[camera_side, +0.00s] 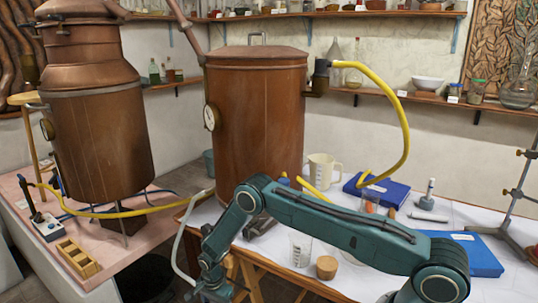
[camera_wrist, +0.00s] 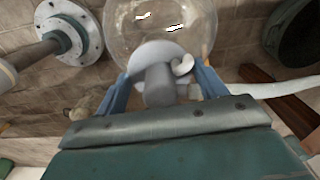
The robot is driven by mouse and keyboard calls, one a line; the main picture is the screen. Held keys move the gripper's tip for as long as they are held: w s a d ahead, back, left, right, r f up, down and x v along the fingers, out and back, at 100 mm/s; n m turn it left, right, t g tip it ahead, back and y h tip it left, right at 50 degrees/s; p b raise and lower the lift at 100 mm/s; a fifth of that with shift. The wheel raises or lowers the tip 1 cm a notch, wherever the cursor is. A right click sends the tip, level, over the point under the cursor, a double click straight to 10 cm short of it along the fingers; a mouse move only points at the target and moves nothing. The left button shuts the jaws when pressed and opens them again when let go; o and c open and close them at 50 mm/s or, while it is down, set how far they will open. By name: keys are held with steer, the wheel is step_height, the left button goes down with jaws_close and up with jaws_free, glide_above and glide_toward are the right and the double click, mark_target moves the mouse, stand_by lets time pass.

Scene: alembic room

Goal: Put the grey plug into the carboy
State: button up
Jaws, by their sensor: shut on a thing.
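In the wrist view, my gripper (camera_wrist: 160,80) has its two blue fingers closed on a grey plug (camera_wrist: 158,88), a short cylinder. Just beyond it is the clear round glass of the carboy (camera_wrist: 160,18), with a pale rounded part where plug and glass overlap. I cannot tell whether the plug is in the carboy's mouth or only in front of it. In the side view, my wrist reaches down at the lower left, beside the table; the fingers, plug and carboy cannot be made out there.
A white hose (camera_wrist: 275,88) runs close to the right of my gripper in the wrist view. A dark round bin (camera_wrist: 300,35) stands at upper right, a white-flanged post (camera_wrist: 75,38) at left. In the side view, the wooden table edge (camera_side: 285,279) and copper vessel (camera_side: 260,115) are near my arm.

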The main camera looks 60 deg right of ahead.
steer(key=o, duration=1.1)
steer(key=shift+c, duration=0.2)
steer(key=shift+r, duration=0.25)
steer(key=shift+r, duration=0.85)
steer(key=shift+r, duration=0.3)
steer(key=shift+r, duration=0.4)
steer(key=shift+r, duration=0.3)
steer(key=shift+r, duration=0.35)
